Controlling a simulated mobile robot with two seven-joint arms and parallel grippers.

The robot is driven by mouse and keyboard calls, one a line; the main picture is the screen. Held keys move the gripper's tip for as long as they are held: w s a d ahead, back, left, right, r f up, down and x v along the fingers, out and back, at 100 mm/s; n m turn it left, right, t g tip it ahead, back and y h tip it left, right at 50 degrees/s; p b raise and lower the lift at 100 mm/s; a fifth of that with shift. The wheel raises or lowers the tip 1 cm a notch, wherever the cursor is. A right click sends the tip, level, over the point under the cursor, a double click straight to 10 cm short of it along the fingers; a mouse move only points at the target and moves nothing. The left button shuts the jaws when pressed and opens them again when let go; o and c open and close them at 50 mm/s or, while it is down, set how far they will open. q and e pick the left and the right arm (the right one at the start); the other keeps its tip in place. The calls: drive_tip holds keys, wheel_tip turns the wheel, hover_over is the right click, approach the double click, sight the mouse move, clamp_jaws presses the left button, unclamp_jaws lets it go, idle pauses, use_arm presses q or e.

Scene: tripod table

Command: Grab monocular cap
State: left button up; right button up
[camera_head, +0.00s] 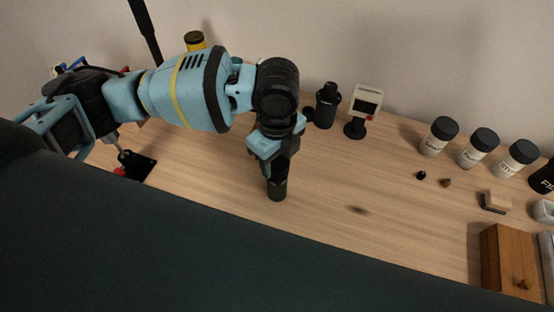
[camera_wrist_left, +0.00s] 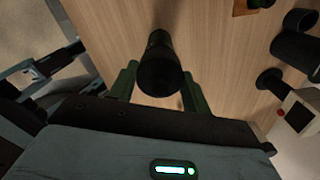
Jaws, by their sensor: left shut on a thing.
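The monocular (camera_head: 277,190) is a dark upright cylinder below my left gripper (camera_head: 276,168) in the head view. In the left wrist view the black monocular (camera_wrist_left: 159,46) lies between the green fingers of my left gripper (camera_wrist_left: 158,88), its round end towards the camera. The left gripper is shut on it. I cannot make out a separate cap, and cannot tell whether the lower end touches the table. My right gripper is not in view.
Behind the gripper on the wooden table (camera_head: 390,235) stand a black cylindrical device (camera_head: 327,106) and a small screen on a stand (camera_head: 363,108). Several black-lidded jars (camera_head: 438,137) line the right rear. A wooden box (camera_head: 507,263) stands front right.

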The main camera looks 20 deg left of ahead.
use_arm(q)
drive_tip(key=shift+r, duration=0.1)
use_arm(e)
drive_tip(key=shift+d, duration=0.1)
